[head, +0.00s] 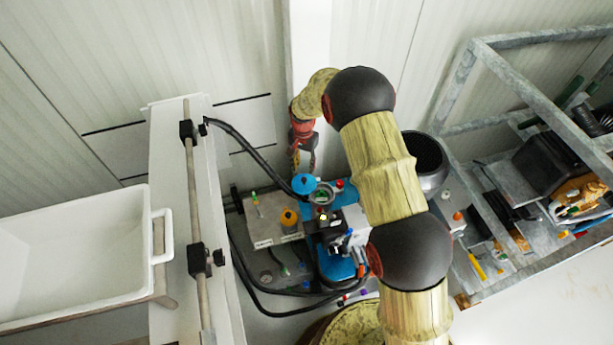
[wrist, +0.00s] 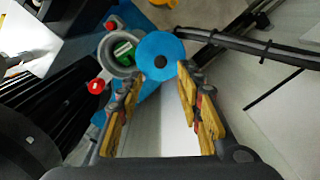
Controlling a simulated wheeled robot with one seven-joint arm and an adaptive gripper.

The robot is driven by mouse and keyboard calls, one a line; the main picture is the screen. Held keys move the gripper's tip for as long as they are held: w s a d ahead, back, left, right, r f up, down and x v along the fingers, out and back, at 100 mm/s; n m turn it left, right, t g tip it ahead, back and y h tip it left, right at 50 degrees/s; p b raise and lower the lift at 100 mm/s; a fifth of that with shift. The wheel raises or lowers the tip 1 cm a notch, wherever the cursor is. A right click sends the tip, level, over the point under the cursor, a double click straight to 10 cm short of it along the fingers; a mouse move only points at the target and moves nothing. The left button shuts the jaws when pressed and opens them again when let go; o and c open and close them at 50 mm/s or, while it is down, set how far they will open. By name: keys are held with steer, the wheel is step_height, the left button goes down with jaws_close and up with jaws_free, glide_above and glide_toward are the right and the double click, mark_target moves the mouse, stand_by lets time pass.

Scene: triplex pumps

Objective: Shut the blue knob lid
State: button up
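The blue knob lid (wrist: 160,45) is a round blue disc with a dark centre, just beyond my fingertips in the wrist view. It also shows in the head view (head: 304,181). The lid sits to the side of the round grey cup (wrist: 113,62), overlapping its rim in the picture. The cup's mouth is uncovered and shows green inside. My gripper (wrist: 159,73) is open, with its yellow finger pads spread apart and nothing between them. In the head view my gripper (head: 303,160) hangs behind the lid. Whether a fingertip touches the lid cannot be told.
A red knob (wrist: 96,86) stands beside the cup. Black hoses (wrist: 235,42) run close to the lid on the right. An orange knob (head: 289,216) is near the lid in the head view. A white basin (head: 80,250) lies left and a metal frame (head: 545,100) right.

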mark_target(304, 178)
step_height(304, 178, down, 8)
steer(key=b, duration=0.2)
steer(key=shift+w+r+b, duration=0.1)
steer(key=shift+r+b, duration=0.1)
steer(key=shift+b, duration=0.1)
steer(key=c, duration=0.3)
jaws_close()
stand_by(0.6)
